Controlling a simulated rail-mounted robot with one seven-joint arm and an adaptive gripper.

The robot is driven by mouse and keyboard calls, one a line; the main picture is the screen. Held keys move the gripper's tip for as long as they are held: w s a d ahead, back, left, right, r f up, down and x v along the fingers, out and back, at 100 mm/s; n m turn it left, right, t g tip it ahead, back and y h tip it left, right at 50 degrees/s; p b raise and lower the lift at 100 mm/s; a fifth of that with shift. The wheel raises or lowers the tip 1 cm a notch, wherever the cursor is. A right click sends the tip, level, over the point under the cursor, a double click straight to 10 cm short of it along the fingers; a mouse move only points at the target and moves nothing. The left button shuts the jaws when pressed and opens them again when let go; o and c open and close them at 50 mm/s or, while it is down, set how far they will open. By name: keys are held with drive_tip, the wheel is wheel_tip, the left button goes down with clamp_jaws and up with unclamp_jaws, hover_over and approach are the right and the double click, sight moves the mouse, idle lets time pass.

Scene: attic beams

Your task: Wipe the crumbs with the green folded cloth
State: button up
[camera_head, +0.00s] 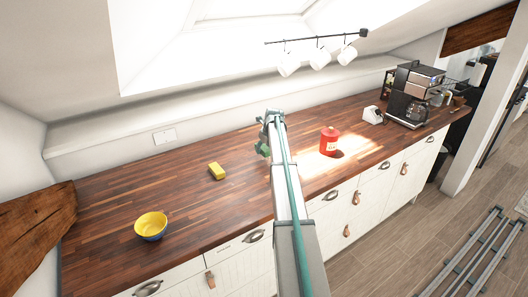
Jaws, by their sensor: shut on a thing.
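My gripper (264,146) is small in the head view, over the middle of the wooden counter, and partly hidden behind my own arm. It is shut on a small dark green bundle, which looks like the green folded cloth (262,150). I cannot tell whether the cloth touches the counter or hangs just above it. I cannot make out any crumbs on the wood; they may be too small to see or hidden behind my arm.
On the wooden counter (110,195), a yellow sponge (217,171) and a yellow-and-blue bowl (151,226) are left of my arm. A red canister (329,141), a white appliance (373,115) and a coffee machine (411,100) are right. White mugs (320,58) hang above.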

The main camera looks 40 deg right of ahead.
drive_tip(key=shift+r+p, duration=0.3)
drive_tip(key=shift+r, duration=0.75)
